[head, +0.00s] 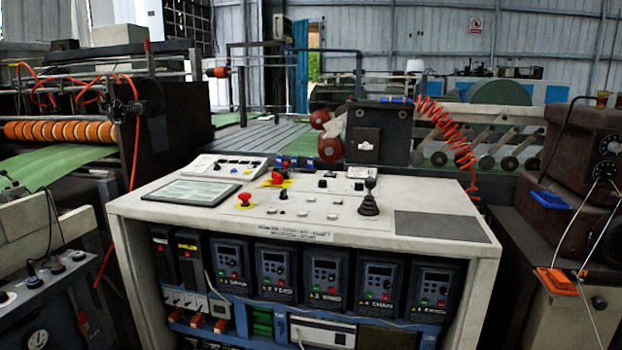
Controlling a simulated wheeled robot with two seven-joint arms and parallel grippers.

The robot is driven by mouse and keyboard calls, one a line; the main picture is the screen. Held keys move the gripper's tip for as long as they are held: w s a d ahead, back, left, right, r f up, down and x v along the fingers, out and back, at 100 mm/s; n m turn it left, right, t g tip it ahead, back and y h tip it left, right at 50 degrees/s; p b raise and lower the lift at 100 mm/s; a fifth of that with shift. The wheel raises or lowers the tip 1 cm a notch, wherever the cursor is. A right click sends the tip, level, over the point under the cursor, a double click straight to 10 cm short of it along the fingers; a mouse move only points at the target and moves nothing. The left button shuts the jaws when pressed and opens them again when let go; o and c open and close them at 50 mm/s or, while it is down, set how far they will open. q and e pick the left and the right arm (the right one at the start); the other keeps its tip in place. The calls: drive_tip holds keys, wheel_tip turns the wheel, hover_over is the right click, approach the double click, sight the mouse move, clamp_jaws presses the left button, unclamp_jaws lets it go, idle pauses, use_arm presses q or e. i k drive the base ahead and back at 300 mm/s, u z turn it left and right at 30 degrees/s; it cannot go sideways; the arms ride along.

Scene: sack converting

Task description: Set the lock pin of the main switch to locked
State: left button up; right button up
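A white control console (140,205) stands in front of me. On its top sits a red rotary-looking handle (277,179) on a yellow plate, which looks like the main switch. A lock pin cannot be made out on it at this size, so its position is unclear. A red mushroom button (244,199) on a yellow base sits nearer to me on the left. Neither of my grippers is in view.
The console top also bears a flat screen (192,192), a black joystick (369,204), small buttons and a dark grey pad (439,226). Behind it stands a dark box (378,136) with a red coiled hose (452,130). Machines stand on both sides.

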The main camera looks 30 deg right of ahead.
sight(285, 165)
drive_tip(key=k, duration=0.5)
drive_tip(key=z, duration=1.4)
drive_tip(key=i, duration=1)
drive_tip(key=u, duration=0.15)
